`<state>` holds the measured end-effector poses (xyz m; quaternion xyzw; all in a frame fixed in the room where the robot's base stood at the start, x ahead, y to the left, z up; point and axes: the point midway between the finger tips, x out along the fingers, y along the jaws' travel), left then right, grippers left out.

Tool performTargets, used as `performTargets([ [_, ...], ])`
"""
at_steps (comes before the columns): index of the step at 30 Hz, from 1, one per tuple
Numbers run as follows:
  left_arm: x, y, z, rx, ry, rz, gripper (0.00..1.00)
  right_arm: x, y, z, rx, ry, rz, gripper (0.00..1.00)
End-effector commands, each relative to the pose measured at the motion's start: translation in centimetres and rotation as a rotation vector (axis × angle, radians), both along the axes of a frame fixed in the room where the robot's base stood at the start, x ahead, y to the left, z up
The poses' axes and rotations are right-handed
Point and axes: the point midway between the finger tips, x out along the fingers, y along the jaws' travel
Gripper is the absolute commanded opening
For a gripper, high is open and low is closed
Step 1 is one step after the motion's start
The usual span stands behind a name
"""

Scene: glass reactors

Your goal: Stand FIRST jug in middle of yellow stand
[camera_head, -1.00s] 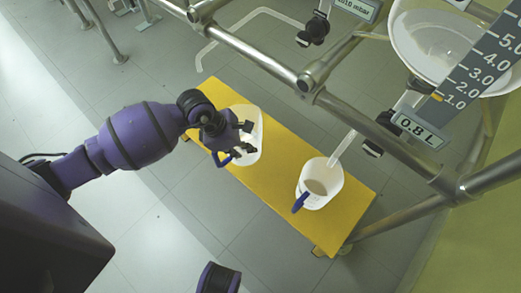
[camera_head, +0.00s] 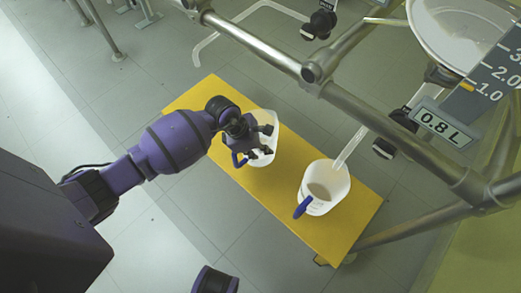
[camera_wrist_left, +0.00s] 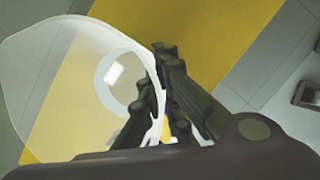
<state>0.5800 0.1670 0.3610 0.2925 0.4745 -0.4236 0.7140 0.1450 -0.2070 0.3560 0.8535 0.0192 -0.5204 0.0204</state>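Two clear-white jugs with blue handles show in the head view. One jug (camera_head: 263,120) is at my left gripper (camera_head: 266,143), over the left-middle part of the yellow stand (camera_head: 345,232). I cannot tell whether its base touches the stand. In the left wrist view, my left gripper's dark fingers (camera_wrist_left: 160,95) close around this jug's edge near its blue handle; the jug's wall (camera_wrist_left: 55,85) fills the left side. The other jug (camera_head: 338,180) stands upright on the stand's right half, its blue handle toward the front. No label shows which jug is FIRST.
Metal frame tubes (camera_head: 405,140) cross above and behind the stand. A clear tube (camera_head: 350,147) hangs close above the right jug.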

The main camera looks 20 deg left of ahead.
Motion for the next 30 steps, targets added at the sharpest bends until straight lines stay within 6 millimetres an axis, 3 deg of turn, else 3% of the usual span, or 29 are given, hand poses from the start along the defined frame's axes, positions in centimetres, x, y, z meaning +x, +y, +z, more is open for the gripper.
performTargets([
  [9, 0.2, 0.0, 0.0, 0.0, -0.006, 0.0, 0.0, 0.1, 0.0, 0.0, 0.0, -0.001, 0.0, 0.49],
  [14, 0.0, 0.0, -0.1, 0.0, -0.001, 0.0, 0.23, 0.1, 0.0, 0.0, 0.0, -0.002, 0.0, 0.49],
  [23, 0.0, 0.0, 0.0, 0.0, -0.001, 0.0, 0.23, 0.1, 0.0, 0.1, 0.0, -0.003, 0.0, 0.49],
  [30, -0.4, 1.0, 3.0, 0.003, -0.006, -0.001, 0.23, 0.5, 0.1, 1.5, 0.001, -0.015, 0.0, 0.49],
])
